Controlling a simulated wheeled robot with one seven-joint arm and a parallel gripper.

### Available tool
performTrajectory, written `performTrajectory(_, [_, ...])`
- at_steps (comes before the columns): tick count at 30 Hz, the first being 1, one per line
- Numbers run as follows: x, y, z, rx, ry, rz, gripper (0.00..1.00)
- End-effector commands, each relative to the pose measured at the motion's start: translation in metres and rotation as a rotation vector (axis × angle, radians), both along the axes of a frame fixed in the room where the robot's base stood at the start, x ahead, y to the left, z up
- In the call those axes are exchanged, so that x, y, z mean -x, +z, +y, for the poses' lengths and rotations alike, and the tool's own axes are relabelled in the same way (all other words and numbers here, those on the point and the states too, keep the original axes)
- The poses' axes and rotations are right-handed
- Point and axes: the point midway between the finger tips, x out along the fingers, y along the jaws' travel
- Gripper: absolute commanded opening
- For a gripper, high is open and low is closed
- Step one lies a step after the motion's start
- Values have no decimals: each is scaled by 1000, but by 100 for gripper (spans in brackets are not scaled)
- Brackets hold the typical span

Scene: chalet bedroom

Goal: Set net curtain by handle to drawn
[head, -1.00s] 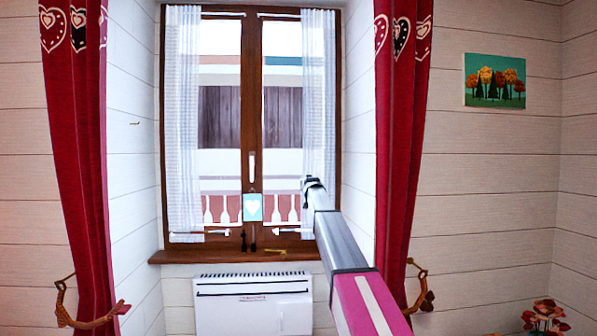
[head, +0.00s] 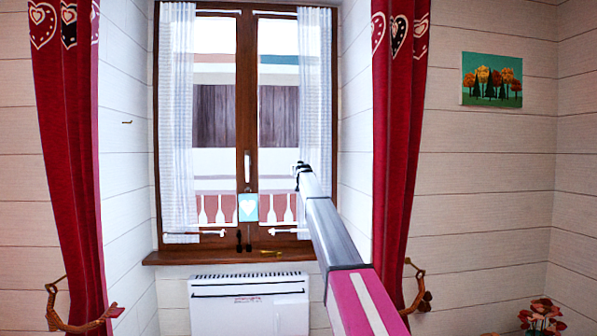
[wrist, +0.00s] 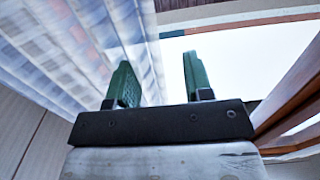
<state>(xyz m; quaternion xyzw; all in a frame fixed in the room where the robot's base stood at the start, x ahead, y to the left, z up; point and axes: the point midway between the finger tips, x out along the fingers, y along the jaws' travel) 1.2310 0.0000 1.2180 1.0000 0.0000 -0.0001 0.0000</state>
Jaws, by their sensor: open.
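A white net curtain hangs in two narrow panels, a left one (head: 180,130) and a right one (head: 314,90), at the sides of the window; the middle of the glass is bare. A thin pale rod (head: 208,233) shows at the left panel's foot and another (head: 288,230) near the right panel's foot. My gripper (head: 302,168) is at the inner edge of the right panel, whose lower part is hidden by my arm. In the wrist view, my gripper (wrist: 158,80) is open with green fingers apart; its left finger overlaps the curtain (wrist: 95,50). Contact cannot be told.
Red drapes (head: 70,160) and (head: 398,130) flank the window recess. A wooden sill (head: 200,255) runs below the window, with a white heater (head: 250,305) under it. The window's central handle (head: 248,166) and a heart card (head: 248,207) are left of my gripper.

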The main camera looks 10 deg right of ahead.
Motion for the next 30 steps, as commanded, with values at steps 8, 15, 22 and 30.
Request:
performTrajectory(8, [-12,0,0,0,0,0,47])
performTrajectory(15, [-11,0,0,0,0,0,8])
performTrajectory(22, [-11,0,2,0,0,0,0])
performTrajectory(30, [-11,0,41,2,2,0,0])
